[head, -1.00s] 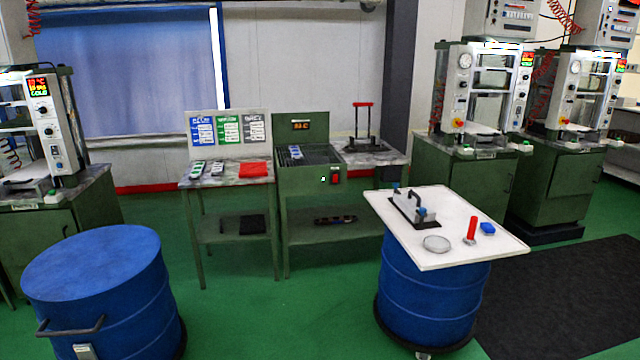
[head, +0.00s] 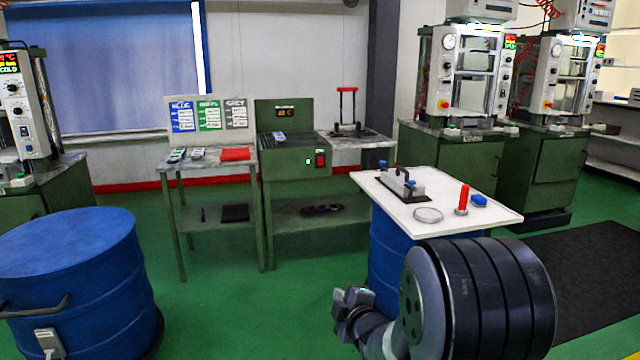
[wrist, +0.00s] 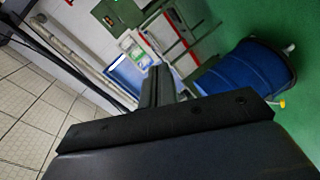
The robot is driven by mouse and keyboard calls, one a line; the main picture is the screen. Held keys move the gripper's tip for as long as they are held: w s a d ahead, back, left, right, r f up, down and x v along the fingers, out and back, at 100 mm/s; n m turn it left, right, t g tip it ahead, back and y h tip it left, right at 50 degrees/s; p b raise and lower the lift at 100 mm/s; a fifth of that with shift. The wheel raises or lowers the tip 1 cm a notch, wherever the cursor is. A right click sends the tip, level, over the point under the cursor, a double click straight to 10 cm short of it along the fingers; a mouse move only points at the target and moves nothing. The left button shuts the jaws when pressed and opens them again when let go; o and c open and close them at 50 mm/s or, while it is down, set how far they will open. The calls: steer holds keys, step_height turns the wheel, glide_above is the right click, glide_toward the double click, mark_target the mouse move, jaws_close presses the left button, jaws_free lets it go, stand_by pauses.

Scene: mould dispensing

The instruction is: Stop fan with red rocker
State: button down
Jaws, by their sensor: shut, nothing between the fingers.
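The red rocker (head: 320,160) is on the front panel of the green bench unit (head: 285,168), with a small lit green lamp (head: 307,161) to its left. A small display (head: 285,113) glows on the unit's upright back panel. I cannot make out a fan itself or how the rocker is tilted. My gripper (head: 347,305) is low in the foreground, well short of the bench and apart from the rocker. In the wrist view my gripper (wrist: 158,85) shows as dark fingers, shut and empty. The rocker cannot be made out there.
Another blue drum (head: 75,265) stands at left. A side table (head: 215,168) adjoins the bench. Green floor (head: 235,305) is clear before the bench.

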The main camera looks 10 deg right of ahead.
steer(key=w+f+n+t+y+b, duration=0.3)
steer(key=w+f+n+y+b, duration=0.1)
steer(key=f+n, duration=0.3)
steer(key=shift+w+a+f+y+b, duration=0.3)
steer(key=shift+a+f+y+b, duration=0.1)
steer(key=shift+y+b, duration=0.15)
